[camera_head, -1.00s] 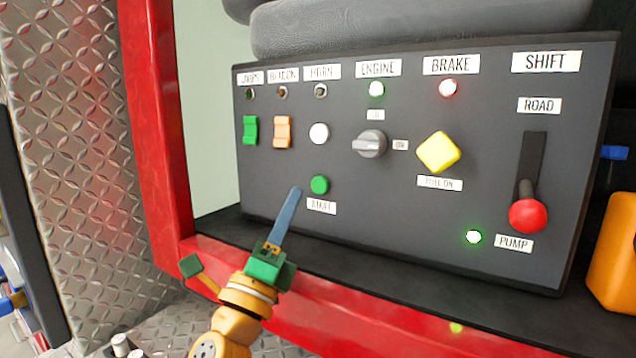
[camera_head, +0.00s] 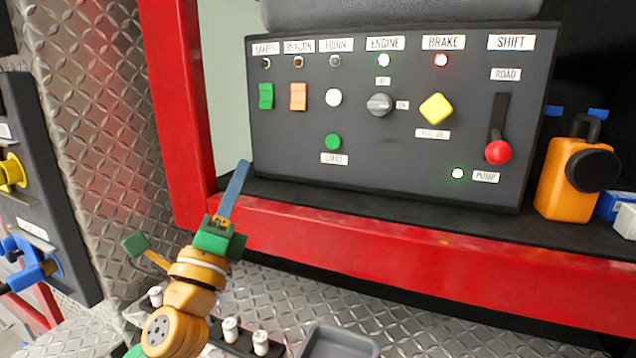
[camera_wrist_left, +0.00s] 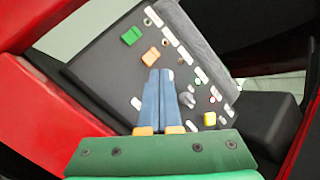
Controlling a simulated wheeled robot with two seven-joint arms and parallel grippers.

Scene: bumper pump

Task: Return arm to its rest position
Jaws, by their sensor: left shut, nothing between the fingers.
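My left gripper (camera_head: 235,190) is shut and empty, its blue fingers together and pointing up. It is in front of the red frame, left of and below the control panel (camera_head: 290,165), and appears apart from it. In the left wrist view the left gripper (camera_wrist_left: 160,85) points toward the panel (camera_wrist_left: 90,75). The panel carries a green start button (camera_head: 333,142), a grey engine knob (camera_head: 380,104), a yellow brake knob (camera_head: 436,109) and a red-tipped shift lever (camera_head: 498,152) at the PUMP end. The engine and pump lamps glow green; the brake lamp glows red. My right gripper is not in view.
A red frame (camera_head: 400,240) runs beside and below the panel. An orange can (camera_head: 561,185) stands right of the panel. A side panel with a yellow knob (camera_head: 12,173) and a blue valve (camera_head: 40,268) is at the left. A grey tray (camera_head: 340,340) lies below.

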